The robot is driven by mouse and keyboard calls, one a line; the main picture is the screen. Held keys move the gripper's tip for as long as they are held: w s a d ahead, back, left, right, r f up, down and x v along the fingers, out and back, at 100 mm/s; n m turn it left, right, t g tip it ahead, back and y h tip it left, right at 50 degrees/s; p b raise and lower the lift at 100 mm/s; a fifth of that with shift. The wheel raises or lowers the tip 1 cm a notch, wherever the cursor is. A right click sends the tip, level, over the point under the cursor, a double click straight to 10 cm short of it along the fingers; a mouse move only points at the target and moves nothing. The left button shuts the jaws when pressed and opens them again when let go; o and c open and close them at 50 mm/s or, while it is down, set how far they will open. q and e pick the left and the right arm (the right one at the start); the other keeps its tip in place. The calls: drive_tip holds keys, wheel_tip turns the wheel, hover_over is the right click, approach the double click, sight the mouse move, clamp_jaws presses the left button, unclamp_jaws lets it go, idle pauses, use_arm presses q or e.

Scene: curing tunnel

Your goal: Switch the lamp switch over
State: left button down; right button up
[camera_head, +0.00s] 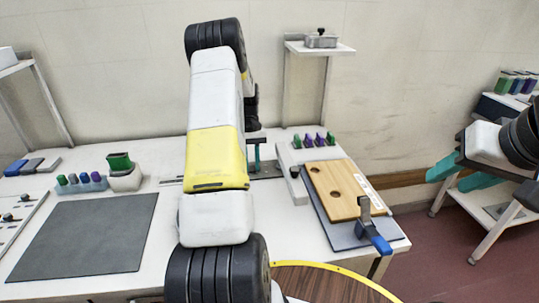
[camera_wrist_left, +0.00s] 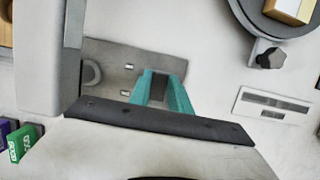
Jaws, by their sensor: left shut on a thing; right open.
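My left gripper (camera_head: 257,158) is mostly hidden behind my left arm in the head view; a bit of its teal fingers shows above a grey plate (camera_head: 267,170) on the table. In the left wrist view, the teal fingers (camera_wrist_left: 164,92) are shut on a dark grey block-like part (camera_wrist_left: 160,88), probably the lamp switch's handle. The grey plate (camera_wrist_left: 110,58) lies behind it, with small light marks and a round ring. Which way the switch is set cannot be told. My right gripper (camera_head: 448,180) is open and empty at the far right, away from the table.
A wooden board (camera_head: 340,188) with holes lies on a dark base, with a blue-handled clamp (camera_head: 378,240) at its front. Green and purple pieces (camera_head: 314,140) stand behind it. A dark mat (camera_head: 85,240) lies at the left. A small shelf (camera_head: 320,48) stands at the back.

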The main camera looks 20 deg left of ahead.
sight(252, 167)
use_arm(q)
drive_tip(key=c, duration=1.2)
unclamp_jaws()
drive_tip(key=shift+r, duration=0.1)
drive_tip(key=v, duration=0.7)
drive_tip(key=shift+r, duration=0.3)
drive_tip(key=shift+w, duration=0.1)
